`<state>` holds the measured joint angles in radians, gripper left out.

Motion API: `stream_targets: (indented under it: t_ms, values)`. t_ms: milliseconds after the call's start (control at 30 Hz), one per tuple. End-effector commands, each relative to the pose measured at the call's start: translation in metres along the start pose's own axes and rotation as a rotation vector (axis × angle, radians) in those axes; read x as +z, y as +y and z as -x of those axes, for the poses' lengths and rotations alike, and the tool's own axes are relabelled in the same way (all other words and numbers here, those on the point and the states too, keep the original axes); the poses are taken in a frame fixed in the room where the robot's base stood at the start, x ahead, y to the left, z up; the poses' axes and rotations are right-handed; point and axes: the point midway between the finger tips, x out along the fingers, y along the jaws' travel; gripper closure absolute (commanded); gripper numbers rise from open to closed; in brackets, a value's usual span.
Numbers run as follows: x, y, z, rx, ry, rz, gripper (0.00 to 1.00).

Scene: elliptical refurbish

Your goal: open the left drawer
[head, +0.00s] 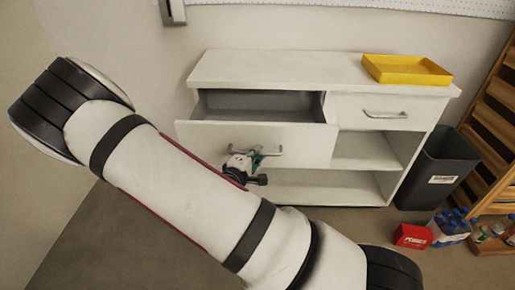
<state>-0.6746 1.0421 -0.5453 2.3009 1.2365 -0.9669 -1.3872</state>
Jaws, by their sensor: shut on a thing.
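The left drawer (301,144) of the white cabinet (290,66) is pulled partway out, and its grey inside shows behind the white front. A metal bar handle (275,152) runs across that front. My gripper (255,156) is at the handle, shut on it near its middle. My arm crosses the view in front and hides the lower left of the cabinet. The fingertips are small in this view.
A yellow tray (405,70) lies on the cabinet top. The right drawer (372,113) is shut above open shelves (365,151). A dark bin (439,168), a red box (412,236), bottles (449,225) and a wooden rack (490,140) stand at the right. Floor at lower left is clear.

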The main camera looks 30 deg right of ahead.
Motion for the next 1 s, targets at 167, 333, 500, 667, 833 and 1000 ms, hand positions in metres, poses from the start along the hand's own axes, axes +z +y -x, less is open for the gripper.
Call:
stream_targets:
  t_ms: [167,333,500,667,833,1000]
  values:
    - [0.000,-0.001,0.001,-0.001,0.001,0.001,1.00]
    - [-0.001,-0.001,0.000,-0.001,0.001,0.001,0.85]
    - [0.000,-0.001,0.000,-0.001,0.001,0.000,0.70]
    - [0.000,0.000,0.000,-0.001,0.001,0.000,0.70]
    - [-0.001,0.000,0.008,-0.001,0.002,0.001,0.70]
    - [-0.002,0.000,0.036,-0.001,0.006,-0.001,0.70]
